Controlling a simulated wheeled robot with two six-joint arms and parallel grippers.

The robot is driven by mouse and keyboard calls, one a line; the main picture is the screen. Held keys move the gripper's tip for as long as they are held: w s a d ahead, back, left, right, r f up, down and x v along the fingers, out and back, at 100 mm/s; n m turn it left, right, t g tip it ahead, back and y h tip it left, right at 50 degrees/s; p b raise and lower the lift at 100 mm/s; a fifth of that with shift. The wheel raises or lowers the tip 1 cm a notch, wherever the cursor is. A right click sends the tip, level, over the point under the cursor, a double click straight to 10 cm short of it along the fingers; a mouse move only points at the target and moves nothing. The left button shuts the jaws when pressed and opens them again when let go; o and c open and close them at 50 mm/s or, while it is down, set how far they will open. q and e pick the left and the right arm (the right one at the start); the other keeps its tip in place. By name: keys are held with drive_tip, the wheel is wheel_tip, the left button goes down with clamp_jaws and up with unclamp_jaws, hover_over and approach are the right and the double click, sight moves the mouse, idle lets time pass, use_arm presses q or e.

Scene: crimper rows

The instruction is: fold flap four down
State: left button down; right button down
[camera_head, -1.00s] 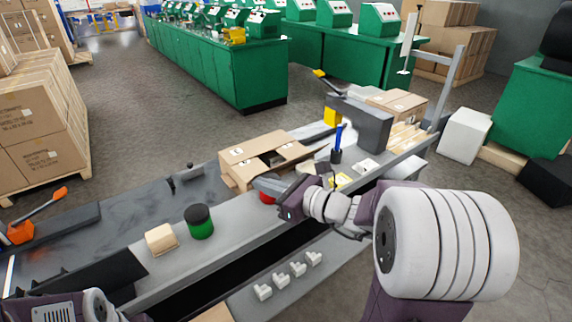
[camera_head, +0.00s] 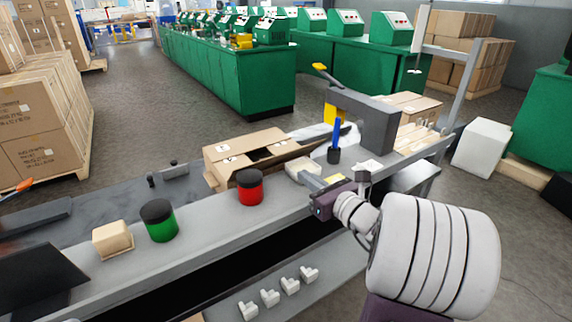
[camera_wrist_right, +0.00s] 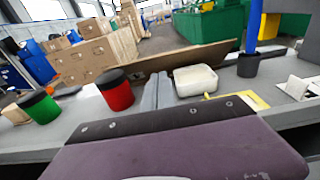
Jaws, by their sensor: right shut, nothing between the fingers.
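The open cardboard box (camera_head: 215,180) stands on the bench in the head view, with a dark gap between its flaps. Its far flaps (camera_head: 250,145) lie roughly flat with small printed labels. The near flap (camera_head: 285,163) slants outward toward my side; in the right wrist view this flap (camera_wrist_right: 195,60) shows as a long brown board beyond the fingers. I cannot read which flap is number four. My right gripper (camera_head: 308,180) is shut and empty, in front of the flap and right of the red can (camera_head: 250,188). The fingers (camera_wrist_right: 157,90) appear apart from the flap.
A green can (camera_head: 159,222) and a tan block (camera_head: 113,241) stand left of the red can. A white container (camera_head: 300,170) sits by my right fingers. A dark cup with a blue tool (camera_head: 335,135) and a grey machine (camera_head: 365,122) stand farther right.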

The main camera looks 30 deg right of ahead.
sight(278, 157)
drive_tip(key=shift+w+a+r+p, duration=0.15)
drive_tip(key=shift+w+p, duration=0.2)
drive_tip(key=shift+p, duration=0.9)
drive_tip(key=shift+w+d+r+p, duration=0.15)
drive_tip(key=shift+w+p, duration=0.25)
drive_tip(key=shift+p, duration=0.9)
drive_tip(key=shift+w+a+r+p, duration=0.15)
drive_tip(key=shift+w+p, duration=0.2)
drive_tip(key=shift+p, duration=0.9)
drive_tip(key=shift+w+f+b, duration=0.5)
drive_tip(key=shift+w+f, duration=0.15)
drive_tip(key=shift+w, duration=0.1)
drive_tip(key=w, duration=0.6)
drive_tip(key=shift+a+f, duration=0.25)
